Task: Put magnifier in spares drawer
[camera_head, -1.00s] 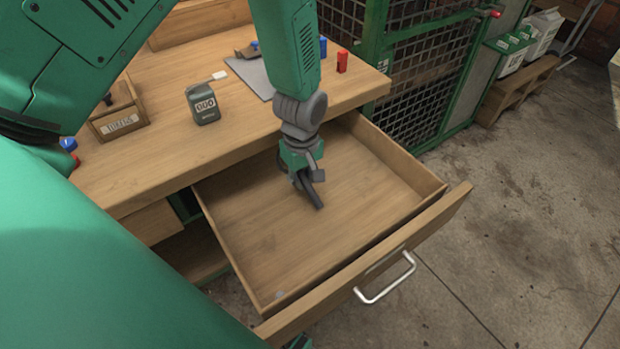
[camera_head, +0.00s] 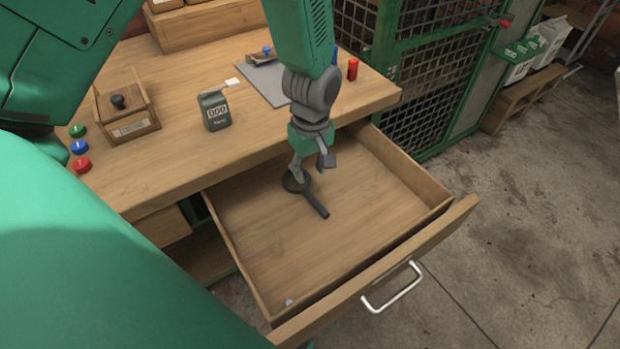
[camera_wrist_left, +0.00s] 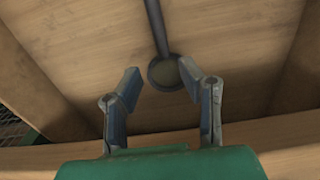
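The open drawer (camera_head: 270,245) is pulled out from under the workbench. The dark magnifier (camera_head: 316,205) lies inside it on the drawer floor, its handle pointing toward the drawer front. My left gripper (camera_head: 312,170) is over the drawer at the magnifier's round end, with its fingers apart; one finger partly hides the lens. In the left wrist view, the magnifier (camera_wrist_left: 156,30) has its round lens just beyond the open fingertips (camera_wrist_left: 160,82), with nothing gripped between them. My right gripper is not in view.
On the workbench (camera_head: 165,185) stand a small grey counter box (camera_head: 214,110), a wooden box with a dark knob (camera_head: 126,115), coloured buttons (camera_head: 79,147) and a red cylinder (camera_head: 352,69). A green mesh cage (camera_head: 430,90) stands to the right. Much of the drawer floor is bare.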

